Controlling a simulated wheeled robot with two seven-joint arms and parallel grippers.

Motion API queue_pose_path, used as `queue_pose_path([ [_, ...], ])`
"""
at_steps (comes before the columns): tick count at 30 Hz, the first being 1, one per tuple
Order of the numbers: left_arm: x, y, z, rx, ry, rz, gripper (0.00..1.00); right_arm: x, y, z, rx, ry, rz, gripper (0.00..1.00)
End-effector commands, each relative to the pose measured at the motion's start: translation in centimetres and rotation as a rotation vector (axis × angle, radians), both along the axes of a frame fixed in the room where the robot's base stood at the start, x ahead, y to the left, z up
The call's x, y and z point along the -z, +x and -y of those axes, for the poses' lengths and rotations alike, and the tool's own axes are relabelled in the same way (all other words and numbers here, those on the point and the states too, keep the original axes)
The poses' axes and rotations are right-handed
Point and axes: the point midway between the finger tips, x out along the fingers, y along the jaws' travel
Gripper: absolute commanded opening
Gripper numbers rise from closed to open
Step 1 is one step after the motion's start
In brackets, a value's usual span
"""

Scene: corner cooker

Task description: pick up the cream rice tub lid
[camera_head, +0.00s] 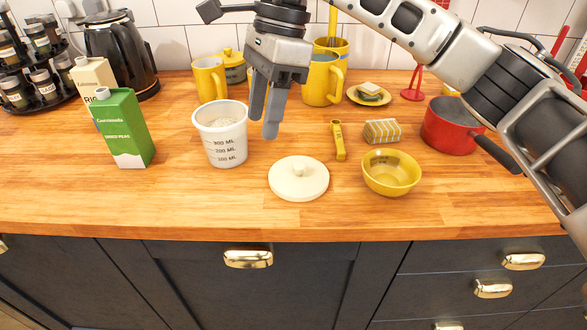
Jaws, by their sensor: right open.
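The cream lid (299,182) is round with a small knob on top. It lies flat on the wooden counter near the front edge, just right of the white measuring tub (226,148). The tub is uncovered, and pale grains show inside it. My right gripper (262,126) points down with its two grey fingers apart and nothing between them. It is above the counter, behind and slightly left of the lid, and does not touch it. My left gripper is not in view.
A yellow bowl (391,175), a yellow spoon (339,141) and a striped sponge (382,131) are right of the lid. A red pan (449,127) stands farther right. Green (124,130) and cream cartons stand left of the tub. Yellow mugs stand behind. The counter before the lid is clear.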

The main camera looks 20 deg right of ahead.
Motion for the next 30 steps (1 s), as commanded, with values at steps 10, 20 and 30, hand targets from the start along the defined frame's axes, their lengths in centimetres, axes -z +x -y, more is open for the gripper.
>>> queue_pose_path([
  [10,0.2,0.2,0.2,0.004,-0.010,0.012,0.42,-2.1,1.7,5.9,0.030,-0.268,0.122,0.47],
  [20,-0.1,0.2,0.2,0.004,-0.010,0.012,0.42,4.6,1.5,5.8,0.030,-0.264,0.120,0.47],
  [30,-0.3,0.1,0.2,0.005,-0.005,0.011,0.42,7.5,1.4,5.8,0.032,-0.263,0.122,0.47],
])
